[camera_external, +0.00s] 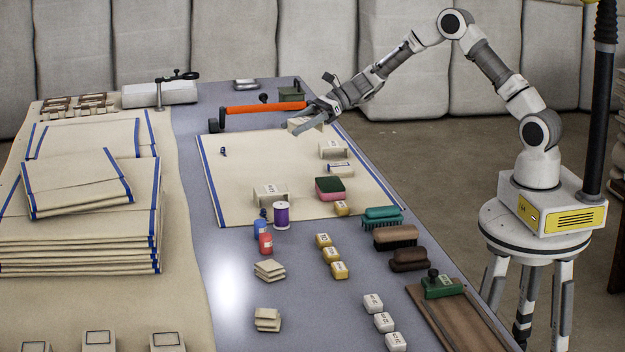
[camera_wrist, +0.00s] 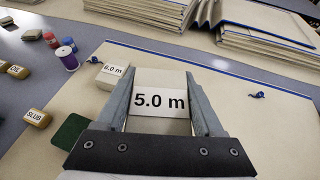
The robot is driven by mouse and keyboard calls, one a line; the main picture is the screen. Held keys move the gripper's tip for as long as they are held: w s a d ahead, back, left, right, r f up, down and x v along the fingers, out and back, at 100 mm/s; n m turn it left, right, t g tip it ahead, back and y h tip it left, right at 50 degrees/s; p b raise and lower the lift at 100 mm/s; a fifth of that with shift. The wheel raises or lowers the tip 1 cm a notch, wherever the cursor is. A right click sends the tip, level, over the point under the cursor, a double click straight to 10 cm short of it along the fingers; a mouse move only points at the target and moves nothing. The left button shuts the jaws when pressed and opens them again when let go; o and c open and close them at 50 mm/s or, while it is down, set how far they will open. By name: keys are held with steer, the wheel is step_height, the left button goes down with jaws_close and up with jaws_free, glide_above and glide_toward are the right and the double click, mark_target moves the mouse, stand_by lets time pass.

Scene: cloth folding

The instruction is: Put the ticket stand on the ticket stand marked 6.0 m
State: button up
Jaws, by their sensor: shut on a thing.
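My gripper (camera_external: 312,112) is shut on a pale ticket stand (camera_external: 306,125) near the far edge of the spread cloth. In the wrist view its label reads 5.0 m (camera_wrist: 160,100), and it sits between the two fingers (camera_wrist: 165,98). It appears held above the cloth. The ticket stand marked 6.0 m (camera_wrist: 112,75) stands on the cloth, left of my gripper in the wrist view. By its place beside the purple spool, it seems to be the stand (camera_external: 270,193) in the external view. Another small stand (camera_external: 333,149) sits nearer my gripper; its label is too small to read.
Folded cloth stacks (camera_external: 80,220) rise at left. Brushes (camera_external: 395,236) line the right side.

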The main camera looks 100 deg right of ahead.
steer(key=w+a+r+n+y, duration=0.1)
steer(key=w+a+n+y, duration=0.1)
steer(key=w+a, duration=0.35)
steer(key=b, duration=0.3)
glide_above(262, 191)
steer(key=shift+g, duration=0.3)
step_height(262, 191, down, 6)
steer(key=shift+a+f, duration=0.15)
steer(key=shift+f, duration=0.05)
steer(key=shift+f+m+h+b, duration=0.3)
steer(key=shift+f+b, duration=0.45)
steer(key=shift+f, duration=1.15)
steer(key=shift+f, duration=0.2)
steer(key=o, duration=1.3)
